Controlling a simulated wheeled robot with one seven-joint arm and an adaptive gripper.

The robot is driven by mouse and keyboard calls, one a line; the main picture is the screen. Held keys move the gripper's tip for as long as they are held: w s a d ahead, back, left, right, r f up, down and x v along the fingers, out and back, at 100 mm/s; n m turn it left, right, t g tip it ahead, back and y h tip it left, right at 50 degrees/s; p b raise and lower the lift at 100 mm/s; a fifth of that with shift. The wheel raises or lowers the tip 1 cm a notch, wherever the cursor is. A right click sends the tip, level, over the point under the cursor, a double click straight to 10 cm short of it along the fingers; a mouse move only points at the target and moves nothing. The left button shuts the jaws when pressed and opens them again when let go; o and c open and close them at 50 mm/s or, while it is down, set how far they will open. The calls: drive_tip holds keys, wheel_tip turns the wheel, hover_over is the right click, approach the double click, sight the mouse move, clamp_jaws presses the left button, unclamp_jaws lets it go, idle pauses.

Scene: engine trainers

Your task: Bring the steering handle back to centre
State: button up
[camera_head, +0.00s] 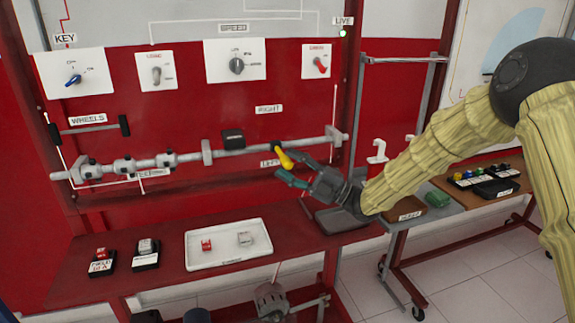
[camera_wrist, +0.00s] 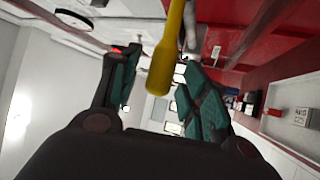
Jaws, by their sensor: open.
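The steering handle (camera_head: 284,159) is a short yellow grip on the grey horizontal steering shaft (camera_head: 236,150) across the red panel. It tilts down and to the right from the shaft, between the RIGHT label (camera_head: 268,109) above and the LEFT label (camera_head: 270,163) below. My gripper (camera_head: 298,168) is beside the handle, with its teal fingers apart. In the wrist view, the yellow handle (camera_wrist: 167,62) hangs between the two open fingers of my gripper (camera_wrist: 155,85), nearer the right finger. I cannot tell whether a finger touches it.
Above the shaft are several knobs, including a blue KEY knob (camera_head: 74,79) and a red switch (camera_head: 320,65). A red bench below holds a white tray (camera_head: 228,257) and two small black-based blocks.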

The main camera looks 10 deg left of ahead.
drive_tip(key=v, duration=1.1)
